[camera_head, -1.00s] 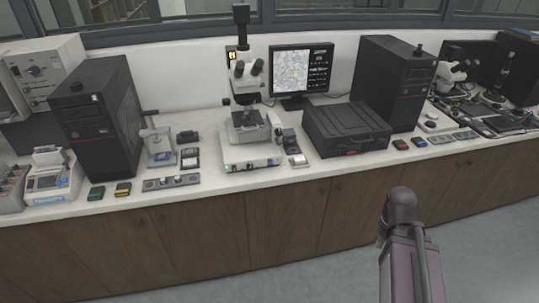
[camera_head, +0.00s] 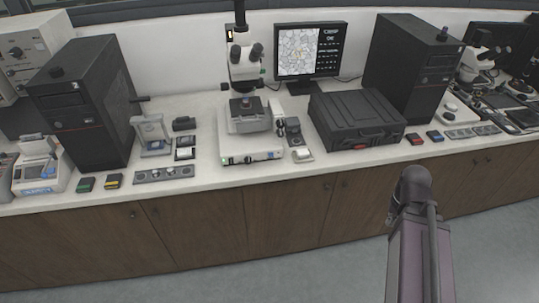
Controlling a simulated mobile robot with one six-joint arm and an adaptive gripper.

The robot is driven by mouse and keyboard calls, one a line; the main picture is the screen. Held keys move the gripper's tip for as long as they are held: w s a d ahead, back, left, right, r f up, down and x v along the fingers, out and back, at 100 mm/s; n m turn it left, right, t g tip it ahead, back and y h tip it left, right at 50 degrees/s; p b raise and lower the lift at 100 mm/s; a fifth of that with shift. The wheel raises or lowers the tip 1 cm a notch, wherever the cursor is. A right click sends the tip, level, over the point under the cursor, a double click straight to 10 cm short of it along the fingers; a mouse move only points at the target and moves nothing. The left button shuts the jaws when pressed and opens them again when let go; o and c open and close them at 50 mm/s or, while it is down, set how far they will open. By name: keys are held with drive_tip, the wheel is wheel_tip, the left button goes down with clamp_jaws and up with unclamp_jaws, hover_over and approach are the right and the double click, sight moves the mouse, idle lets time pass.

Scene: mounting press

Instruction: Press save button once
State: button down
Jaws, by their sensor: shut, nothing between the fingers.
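I cannot make out which control is the save button; no such label is readable. The microscope (camera_head: 246,72) stands mid-bench on a white base unit (camera_head: 250,158) with small lights or controls on its front. A monitor (camera_head: 310,52) behind it shows a grain-like picture and a dark side panel with unreadable text. A small dark and white device (camera_head: 296,140) sits right of the base, and another (camera_head: 185,147) sits to its left. My gripper is not in view; only a link of my arm shows at lower right, apart from the bench.
A black case (camera_head: 355,120) and a black tower (camera_head: 408,75) stand right of the microscope. Another tower (camera_head: 84,105) stands left. Small coloured boxes (camera_head: 86,184) and a grey strip with knobs (camera_head: 163,175) line the front edge. Clear floor (camera_head: 330,262) lies before the cabinets.

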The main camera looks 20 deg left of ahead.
sight(271, 155)
drive_tip(key=shift+d, duration=0.25)
drive_tip(key=w+a+f+n+t+h+b, duration=0.35)
drive_tip(key=w+a+n+b, duration=0.2)
drive_tip(key=a+b, duration=0.2)
drive_tip(key=w+a+f+n+t+h+b, duration=0.25)
drive_tip(key=w+a+f+n+b, duration=0.35)
drive_tip(key=a, duration=0.3)
drive_tip(key=a+n+t+y+b, duration=0.2)
drive_tip(key=a+n+t+b, duration=0.7)
drive_tip(key=a, duration=1.5)
drive_tip(key=shift+w+n+b, duration=0.35)
drive_tip(key=shift+n+b, duration=0.2)
drive_tip(key=shift+b, duration=0.05)
drive_tip(key=shift+w+a+r, duration=0.1)
drive_tip(key=shift+a, duration=0.05)
drive_tip(key=shift+w+a, duration=0.7)
drive_tip(key=shift+w, duration=0.55)
drive_tip(key=shift+w+a, duration=0.75)
drive_tip(key=shift+w, duration=0.45)
drive_tip(key=shift+w+a, duration=0.7)
drive_tip(key=shift+w, duration=0.55)
